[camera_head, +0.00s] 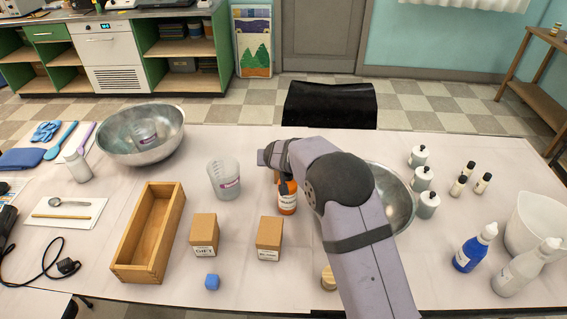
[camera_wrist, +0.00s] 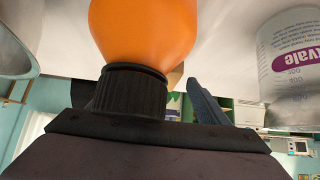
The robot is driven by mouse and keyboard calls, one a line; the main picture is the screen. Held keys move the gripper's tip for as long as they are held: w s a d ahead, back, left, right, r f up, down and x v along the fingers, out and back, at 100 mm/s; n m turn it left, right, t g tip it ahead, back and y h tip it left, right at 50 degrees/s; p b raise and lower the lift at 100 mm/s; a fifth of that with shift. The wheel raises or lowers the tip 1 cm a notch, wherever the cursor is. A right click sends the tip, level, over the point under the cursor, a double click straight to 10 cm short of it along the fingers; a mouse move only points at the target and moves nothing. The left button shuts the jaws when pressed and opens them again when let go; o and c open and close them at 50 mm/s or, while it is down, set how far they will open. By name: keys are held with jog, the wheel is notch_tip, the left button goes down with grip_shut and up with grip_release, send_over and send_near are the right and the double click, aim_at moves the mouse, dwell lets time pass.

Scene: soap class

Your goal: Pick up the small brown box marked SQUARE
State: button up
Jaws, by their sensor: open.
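Two small brown boxes stand near the table's front: a left one (camera_head: 204,236) and a right one (camera_head: 269,240). Both have dark print on a pale label, too small for me to read SQUARE surely. Another brown patch (camera_head: 276,177) shows beside the orange bottle, mostly hidden by my arm; a brown patch (camera_wrist: 175,76) also shows behind the bottle in the wrist view. My gripper (camera_wrist: 145,98) is open, its fingers on either side of the orange bottle's black cap; I cannot tell whether they touch it. The orange bottle (camera_head: 287,199) stands under my wrist and fills the wrist view's top (camera_wrist: 145,30).
A clear beaker (camera_head: 224,180) stands left of the bottle. A wooden tray (camera_head: 178,232) lies left of the boxes. A metal bowl (camera_head: 400,205) is partly behind my arm. A blue cube (camera_head: 212,282) lies in front. Several white bottles stand right.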

jog(key=shift+p+x, duration=0.3)
jog(key=shift+x, duration=0.85)
jog(key=shift+c, duration=0.3)
jog(key=c, duration=1.3)
jog(key=shift+o, duration=0.2)
jog(key=shift+r, duration=0.15)
notch_tip(320, 180, up, 10)
jog(key=p, duration=0.1)
